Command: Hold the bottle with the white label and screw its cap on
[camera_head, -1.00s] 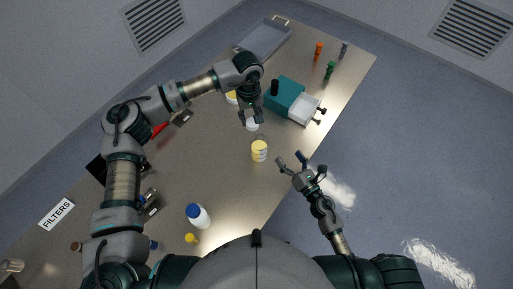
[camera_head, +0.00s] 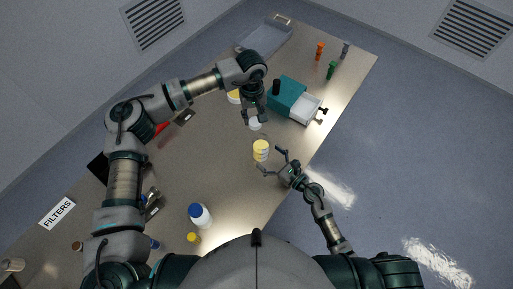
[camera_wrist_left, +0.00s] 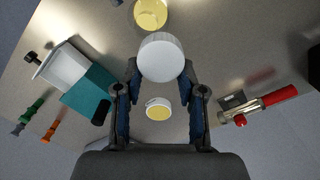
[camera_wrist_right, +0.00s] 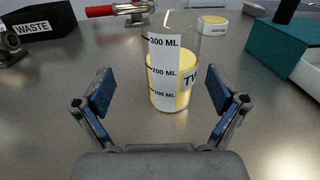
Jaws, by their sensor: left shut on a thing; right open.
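The clear bottle with a white label (camera_head: 260,149) stands upright on the table, with yellow contents. In the right wrist view the bottle (camera_wrist_right: 172,75) shows volume marks. My left gripper (camera_head: 256,121) points down beyond the bottle, shut on the white cap. In the left wrist view the round cap (camera_wrist_left: 160,57) sits between the fingertips, and the bottle (camera_wrist_left: 150,13) is past it at the top edge. My right gripper (camera_head: 270,159) is open at table level on the near side of the bottle. The bottle is centred ahead of its spread fingers, with no visible contact.
A teal box (camera_head: 285,95) with an open white drawer (camera_head: 304,109) stands behind, right. A low yellow-topped jar (camera_wrist_right: 213,25) is beyond the bottle. A white bottle with blue cap (camera_head: 200,217) stands near the front. A black WASTE bin (camera_wrist_right: 38,20) is left. Table around the bottle is clear.

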